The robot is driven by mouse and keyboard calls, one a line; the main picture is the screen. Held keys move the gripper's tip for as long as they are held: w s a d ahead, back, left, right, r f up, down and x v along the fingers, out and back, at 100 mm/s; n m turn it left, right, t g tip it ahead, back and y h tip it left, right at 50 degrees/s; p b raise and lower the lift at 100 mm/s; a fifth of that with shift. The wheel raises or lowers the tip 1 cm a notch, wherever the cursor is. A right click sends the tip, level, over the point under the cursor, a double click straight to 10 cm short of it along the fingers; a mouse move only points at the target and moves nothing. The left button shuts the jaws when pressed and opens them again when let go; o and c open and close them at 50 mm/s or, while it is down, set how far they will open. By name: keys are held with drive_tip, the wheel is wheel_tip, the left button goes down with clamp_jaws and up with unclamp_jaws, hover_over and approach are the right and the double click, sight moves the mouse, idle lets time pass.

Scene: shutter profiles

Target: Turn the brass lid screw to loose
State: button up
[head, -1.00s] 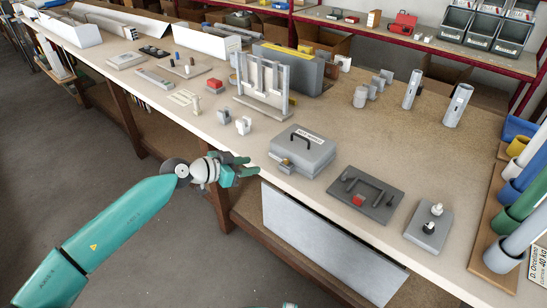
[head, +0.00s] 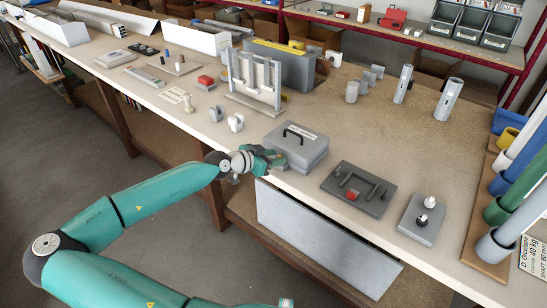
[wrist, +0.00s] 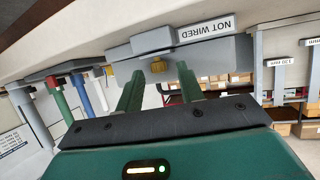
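The grey box (head: 297,147) with a black handle stands near the front edge of the bench. In the wrist view the box (wrist: 215,55) appears upside down, with a "NOT WIRED" label. The brass lid screw (wrist: 157,66) sticks out of its front face; my gripper hides it in the head view. My gripper (head: 272,156) is at the front left of the box. In the wrist view my gripper (wrist: 159,76) is open, its two green fingers on either side of the screw with gaps showing. Whether the screw lies fully between the fingertips in depth, I cannot tell.
A dark plate (head: 357,190) with a handle and red block lies right of the box. A grey block with knobs (head: 422,220) is further right. A white upright frame (head: 253,83) and small white parts (head: 236,122) stand behind left. A grey panel (head: 320,240) hangs below the bench edge.

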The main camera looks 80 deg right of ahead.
clamp_jaws()
